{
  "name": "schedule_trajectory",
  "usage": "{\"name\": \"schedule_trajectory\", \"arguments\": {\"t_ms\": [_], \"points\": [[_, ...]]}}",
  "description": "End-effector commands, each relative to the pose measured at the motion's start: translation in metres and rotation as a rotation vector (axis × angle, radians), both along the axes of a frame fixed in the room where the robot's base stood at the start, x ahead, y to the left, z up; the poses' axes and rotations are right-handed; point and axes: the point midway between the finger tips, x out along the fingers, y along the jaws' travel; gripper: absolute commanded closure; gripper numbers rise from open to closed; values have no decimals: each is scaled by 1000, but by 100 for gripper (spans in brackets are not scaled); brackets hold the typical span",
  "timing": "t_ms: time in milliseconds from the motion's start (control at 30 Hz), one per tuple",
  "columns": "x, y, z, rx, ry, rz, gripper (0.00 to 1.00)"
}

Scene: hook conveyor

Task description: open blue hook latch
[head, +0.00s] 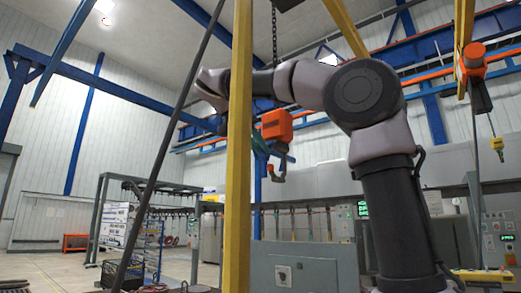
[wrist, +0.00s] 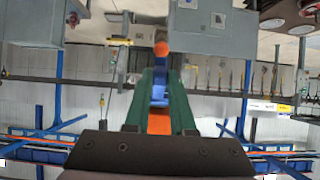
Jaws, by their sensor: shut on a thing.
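The hook hangs below an orange hoist block (head: 277,125) in the head view, a little right of the yellow post. The blue latch (wrist: 158,92) shows between the green fingers of my gripper (wrist: 161,76) in the wrist view. My gripper is shut on it. Orange parts of the hook (wrist: 161,48) show just beyond the fingertips, and more orange shows between the finger bases. In the head view my gripper (head: 268,148) is small and partly hidden behind the post and beside the hook. I cannot tell the latch's angle.
A yellow post (head: 238,150) stands in front of my arm in the head view, with a dark slanted bar to its left. A second orange hoist (head: 472,60) hangs at the right. Grey cabinets (head: 305,262) stand below. Open floor shows at the left.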

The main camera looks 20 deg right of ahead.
Motion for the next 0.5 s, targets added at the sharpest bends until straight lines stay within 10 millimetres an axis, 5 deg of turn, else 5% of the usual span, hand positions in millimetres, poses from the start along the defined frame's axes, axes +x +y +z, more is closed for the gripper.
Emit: {"name": "schedule_trajectory", "arguments": {"t_ms": [500], "points": [[-3,4,17,126,85,-2,100]]}}
